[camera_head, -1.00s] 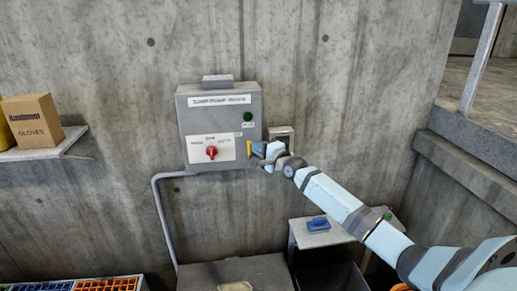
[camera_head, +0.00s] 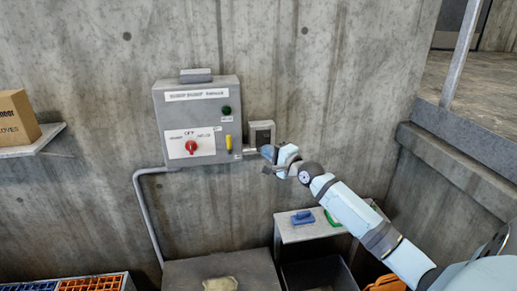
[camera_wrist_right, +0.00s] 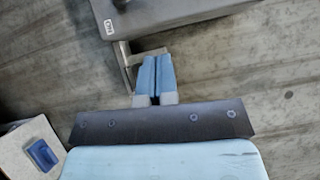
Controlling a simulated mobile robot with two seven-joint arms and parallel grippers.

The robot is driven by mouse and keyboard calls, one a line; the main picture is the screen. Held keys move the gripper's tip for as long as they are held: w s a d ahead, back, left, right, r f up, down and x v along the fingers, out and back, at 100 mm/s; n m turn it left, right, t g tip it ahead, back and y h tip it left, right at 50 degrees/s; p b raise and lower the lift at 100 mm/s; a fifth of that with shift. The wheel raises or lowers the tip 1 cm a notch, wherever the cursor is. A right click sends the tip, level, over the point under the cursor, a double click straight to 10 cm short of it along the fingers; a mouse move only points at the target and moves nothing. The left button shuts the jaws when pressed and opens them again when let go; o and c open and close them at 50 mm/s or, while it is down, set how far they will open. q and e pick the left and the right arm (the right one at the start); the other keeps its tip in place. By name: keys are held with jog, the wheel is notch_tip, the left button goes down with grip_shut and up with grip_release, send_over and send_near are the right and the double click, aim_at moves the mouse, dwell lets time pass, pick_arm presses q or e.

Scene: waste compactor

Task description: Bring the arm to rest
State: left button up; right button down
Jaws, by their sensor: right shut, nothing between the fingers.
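My right arm (camera_head: 345,208) comes in from the lower right in the head view. Its gripper (camera_head: 267,153) is shut with nothing between the fingers, just right of the grey control box (camera_head: 170,110) and apart from its front. In the right wrist view the two blue fingers (camera_wrist_right: 157,75) are together, below the box's grey edge (camera_wrist_right: 170,12). The box carries a red knob (camera_head: 191,147), a dark green button (camera_head: 226,110) and a yellow piece (camera_head: 228,142) low on its right side. My left gripper is not in view.
A small grey wall frame (camera_head: 262,132) is close behind the gripper. Below stands a small table (camera_head: 300,234) with a blue object (camera_head: 302,217) and a green one (camera_head: 331,217). A shelf with a cardboard box (camera_head: 15,118) is at left. A ledge (camera_head: 460,160) is at right.

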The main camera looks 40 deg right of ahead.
jog(key=shift+s+d, duration=0.15)
jog(key=shift+s, duration=0.5)
jog(key=s+a+f+n+g+y, duration=0.1)
jog(key=s+a+f+n+g, duration=0.2)
jog(key=s+a+f+n, duration=0.7)
jog(key=s+a+f+n+g, duration=0.35)
jog(key=s+a+f, duration=0.45)
jog(key=a+f, duration=0.65)
jog(key=s+a+f+n, duration=0.3)
jog(key=s+a, duration=0.1)
jog(key=s, duration=0.2)
jog(key=s+a+f+n+g+p, duration=0.1)
jog(key=s+a+f+n, duration=0.2)
jog(key=s, duration=0.3)
jog(key=shift+s+a+f+n+y, duration=0.3)
jog(key=shift+a+n, duration=0.35)
jog(key=shift+a, duration=0.05)
jog(key=shift+d, duration=0.1)
